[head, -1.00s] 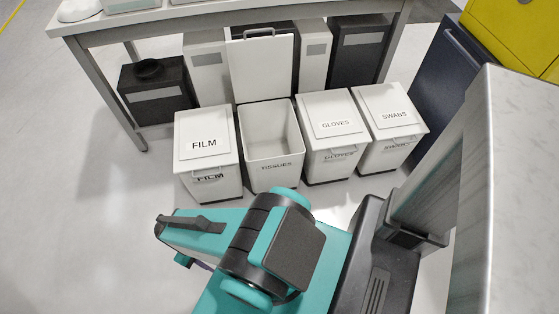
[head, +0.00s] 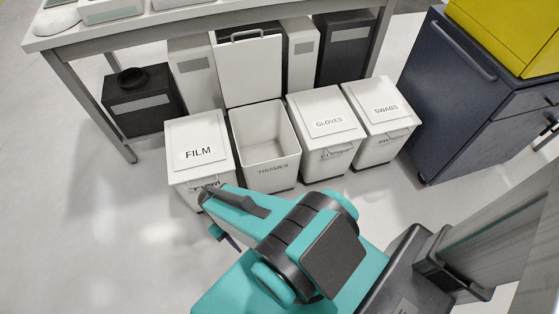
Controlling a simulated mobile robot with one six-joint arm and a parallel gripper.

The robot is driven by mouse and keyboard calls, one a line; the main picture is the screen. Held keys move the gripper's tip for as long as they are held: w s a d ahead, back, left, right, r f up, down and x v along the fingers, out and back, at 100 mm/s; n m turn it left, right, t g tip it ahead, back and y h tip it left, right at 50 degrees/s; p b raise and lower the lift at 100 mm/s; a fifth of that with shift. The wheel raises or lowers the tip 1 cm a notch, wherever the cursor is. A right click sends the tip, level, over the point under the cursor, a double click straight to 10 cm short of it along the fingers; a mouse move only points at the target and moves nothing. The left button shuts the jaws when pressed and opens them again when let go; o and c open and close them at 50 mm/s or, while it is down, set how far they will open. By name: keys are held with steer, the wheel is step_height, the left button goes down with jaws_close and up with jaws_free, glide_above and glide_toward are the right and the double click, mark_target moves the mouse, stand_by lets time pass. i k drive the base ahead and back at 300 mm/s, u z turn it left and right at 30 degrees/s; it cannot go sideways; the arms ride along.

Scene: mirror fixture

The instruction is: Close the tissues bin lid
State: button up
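The tissues bin (head: 272,176) is a white box in the row on the floor, marked TISSUES on its front. Its top is open and the inside looks empty. Its white lid (head: 249,72) stands upright at the back edge, with a grey handle (head: 246,35) at the top. My teal and black arm reaches in from the bottom, in front of the bins. Its far end overlaps the lower front of the film bin in the picture.
The film bin (head: 199,148) is left of the tissues bin, the gloves bin (head: 327,122) and swabs bin (head: 382,112) right; all three are closed. A table (head: 190,22) stands behind, with dark and white boxes under it. A dark cabinet (head: 455,115) stands right. Floor at left is clear.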

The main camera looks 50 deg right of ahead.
mark_target(249, 71)
steer(key=z, duration=0.7)
steer(key=k, duration=1)
steer(key=u, duration=0.05)
steer(key=i, duration=0.9)
steer(key=z, duration=0.05)
